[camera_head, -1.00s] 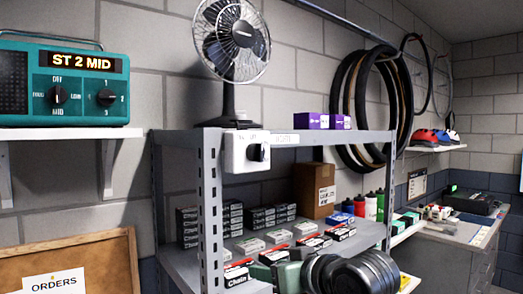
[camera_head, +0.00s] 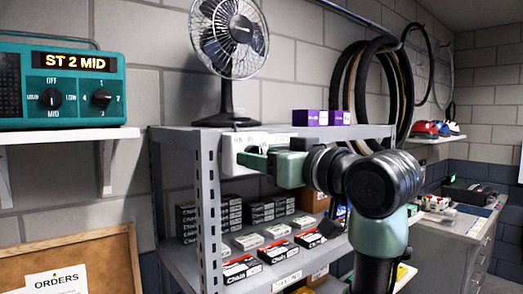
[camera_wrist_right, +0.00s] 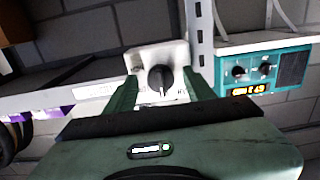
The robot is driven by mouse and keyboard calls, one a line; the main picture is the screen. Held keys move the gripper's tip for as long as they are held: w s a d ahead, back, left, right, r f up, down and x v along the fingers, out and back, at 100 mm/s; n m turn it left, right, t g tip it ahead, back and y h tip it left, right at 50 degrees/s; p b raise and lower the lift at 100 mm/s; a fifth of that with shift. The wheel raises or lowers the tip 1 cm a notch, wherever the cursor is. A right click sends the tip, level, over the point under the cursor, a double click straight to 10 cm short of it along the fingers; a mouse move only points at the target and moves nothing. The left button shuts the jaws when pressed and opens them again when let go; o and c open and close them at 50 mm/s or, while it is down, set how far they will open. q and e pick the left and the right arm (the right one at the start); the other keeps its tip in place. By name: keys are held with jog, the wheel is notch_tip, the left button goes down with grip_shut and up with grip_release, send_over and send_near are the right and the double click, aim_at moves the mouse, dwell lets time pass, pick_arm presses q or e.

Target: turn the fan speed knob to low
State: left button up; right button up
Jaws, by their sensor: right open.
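The fan's control is a white box (camera_head: 229,150) on the front of the shelf unit, with a dark round knob that is mostly hidden behind my gripper in the head view. In the right wrist view, the knob (camera_wrist_right: 160,78) shows clearly on the white box (camera_wrist_right: 147,56), with a light pointer mark toward the bottom of the picture. My right gripper (camera_wrist_right: 164,92) is open, with one green finger on each side of the knob. I cannot tell whether the fingers touch it. In the head view the right gripper (camera_head: 256,160) reaches the box from the right. My left gripper is not in view.
The black fan (camera_head: 229,45) stands on the top shelf (camera_head: 370,132) above the box. A teal radio (camera_head: 60,89) sits on a wall shelf at the left. Purple boxes (camera_head: 308,118) stand right of the fan. Several small boxes fill the shelf below the arm.

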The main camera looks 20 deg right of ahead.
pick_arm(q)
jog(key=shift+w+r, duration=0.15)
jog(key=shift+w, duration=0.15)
pick_arm(e)
jog(key=shift+w+a, duration=0.1)
jog(key=shift+w, duration=0.1)
grip_shut()
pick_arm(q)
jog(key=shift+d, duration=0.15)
